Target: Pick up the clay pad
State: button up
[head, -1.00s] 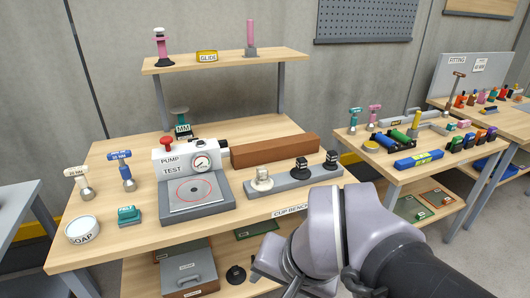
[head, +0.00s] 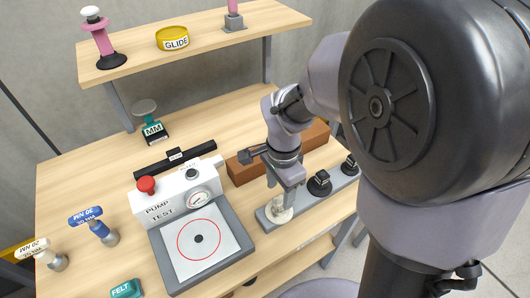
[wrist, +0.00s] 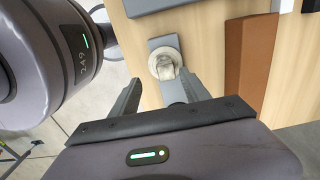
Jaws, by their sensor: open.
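A pale, cream-coloured round pad (head: 281,214), which I take for the clay pad, stands at the left end of a grey rack (head: 303,211) on the bench. My gripper (head: 282,187) points down just above it, open and empty. In the wrist view the pad (wrist: 166,62) lies ahead between the two fingertips (wrist: 160,88), and I see no contact. Its lower part is hard to make out there.
Two black pads (head: 320,183) stand farther along the rack. A brown block (head: 246,168) lies behind it. The pump test stand (head: 178,190) is to the left. A shelf (head: 205,43) with a GLIDE tin (head: 173,39) rises at the back.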

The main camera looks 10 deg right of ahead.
aim_at(280, 201)
notch_tip(280, 201, down, 3)
jog(key=shift+w+r, duration=0.1)
jog(key=shift+r, duration=0.1)
jog(key=f+b, duration=0.1)
jog(key=f, duration=0.2)
jog(key=w+f+b, duration=0.1)
jog(key=f, duration=0.1)
jog(key=shift+w+d+f+b, duration=0.1)
jog(key=shift+d+f+b, duration=0.05)
jog(key=shift+d+b, duration=0.2)
jog(key=shift+c, duration=1)
grip_shut()
